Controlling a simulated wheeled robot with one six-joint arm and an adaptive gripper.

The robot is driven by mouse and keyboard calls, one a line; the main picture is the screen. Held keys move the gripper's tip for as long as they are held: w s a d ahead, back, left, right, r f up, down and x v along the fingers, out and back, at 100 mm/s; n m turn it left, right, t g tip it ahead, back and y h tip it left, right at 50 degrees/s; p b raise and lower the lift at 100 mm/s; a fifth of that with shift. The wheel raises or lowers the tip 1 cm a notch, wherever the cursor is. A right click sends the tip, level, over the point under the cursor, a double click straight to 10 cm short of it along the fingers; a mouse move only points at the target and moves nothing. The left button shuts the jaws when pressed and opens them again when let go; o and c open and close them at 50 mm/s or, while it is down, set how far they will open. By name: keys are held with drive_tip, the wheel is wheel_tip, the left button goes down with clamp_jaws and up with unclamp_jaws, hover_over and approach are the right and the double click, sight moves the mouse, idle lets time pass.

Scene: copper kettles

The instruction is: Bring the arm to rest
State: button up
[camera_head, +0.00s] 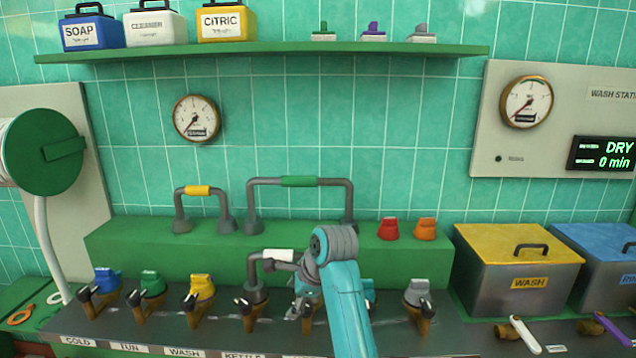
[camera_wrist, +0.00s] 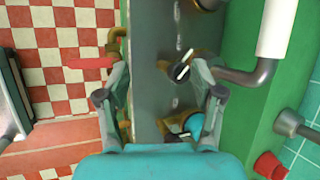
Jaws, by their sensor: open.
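My teal arm rises at the lower middle of the head view, with my gripper (camera_head: 303,290) over the valve row, partly hidden by the arm. In the wrist view my gripper (camera_wrist: 162,95) is open, its two fingers apart with nothing held between them. Beyond and below the fingers lies the grey counter (camera_wrist: 150,60). A teal-capped valve (camera_wrist: 194,124) shows beside the right finger, partly covered by it. A pipe with a white grip (camera_wrist: 276,25) stands to the right. Whether a finger touches anything, I cannot tell.
Capped valves in blue (camera_head: 107,280), green (camera_head: 152,283), yellow (camera_head: 202,287) and grey (camera_head: 418,292) line the counter. Pipes with a yellow grip (camera_head: 197,190) and a green grip (camera_head: 299,181) stand on the green ledge (camera_head: 130,240). A WASH bin (camera_head: 500,285) is at right.

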drive_tip(key=s+d+f+n+t, duration=0.1)
drive_tip(key=s+d+f, duration=0.1)
drive_tip(key=f, duration=0.4)
drive_tip(key=s+d+f, duration=0.1)
drive_tip(key=d+f, duration=0.1)
drive_tip(key=f, duration=0.5)
drive_tip(key=s+d+f+n+t+h, duration=0.1)
drive_tip(key=s+d+f+n, duration=0.1)
drive_tip(key=s+d+f, duration=0.35)
drive_tip(key=s+d+f+n+t, duration=0.2)
drive_tip(key=s+f, duration=0.4)
drive_tip(key=s, duration=0.2)
drive_tip(key=s+d+f+n+t+h, duration=0.1)
drive_tip(key=s+d+f, duration=0.3)
drive_tip(key=s+f, duration=0.25)
drive_tip(key=s+d+r+n+t+h, duration=0.1)
drive_tip(key=s+d+r+n+t, duration=0.15)
drive_tip(key=s, duration=0.85)
drive_tip(key=s+d+r+n+t+h, duration=0.1)
drive_tip(key=s+d+n, duration=0.25)
drive_tip(key=s, duration=0.75)
drive_tip(key=s+d+r+n+t, duration=0.2)
drive_tip(key=s+r+n, duration=0.2)
drive_tip(key=s+r, duration=1)
drive_tip(key=shift+s+d+r+n+h, duration=0.2)
drive_tip(key=shift+d+r+n+h, duration=0.1)
drive_tip(key=shift+r+n, duration=0.1)
drive_tip(key=shift+w, duration=0.1)
